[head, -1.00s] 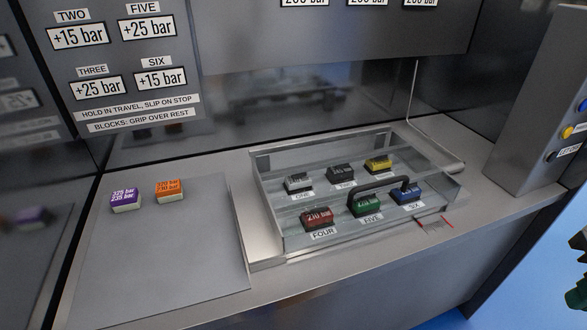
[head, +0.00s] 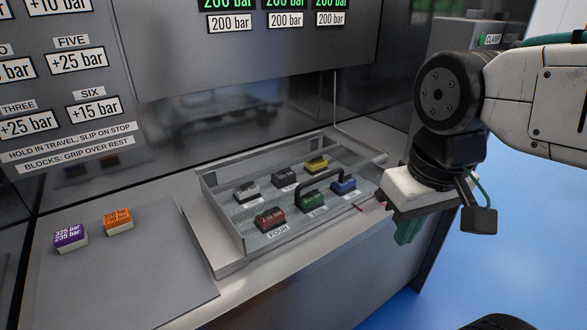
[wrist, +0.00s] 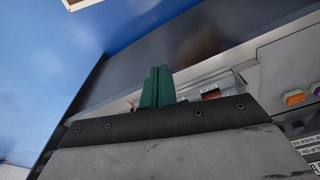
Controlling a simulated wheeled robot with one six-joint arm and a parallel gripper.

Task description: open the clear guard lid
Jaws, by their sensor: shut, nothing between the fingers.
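The clear guard lid (head: 222,208) is down over several coloured blocks on the counter. Its black bar handle (head: 318,181) stands at the front right part of the lid. My gripper (head: 407,229) has green fingers, closed together with nothing between them. It hangs to the right of the lid, beyond the counter's front edge and apart from the handle. In the wrist view the green fingers (wrist: 157,87) point toward the counter, with a red block (wrist: 211,93) beyond them. The handle cannot be made out there.
A purple-topped block (head: 70,238) and an orange-topped block (head: 118,220) sit on the left counter plate (head: 130,275). A thin upright rod (head: 335,100) stands behind the lid. A grey control box (head: 450,40) is at the back right. Blue floor (head: 510,270) lies open at right.

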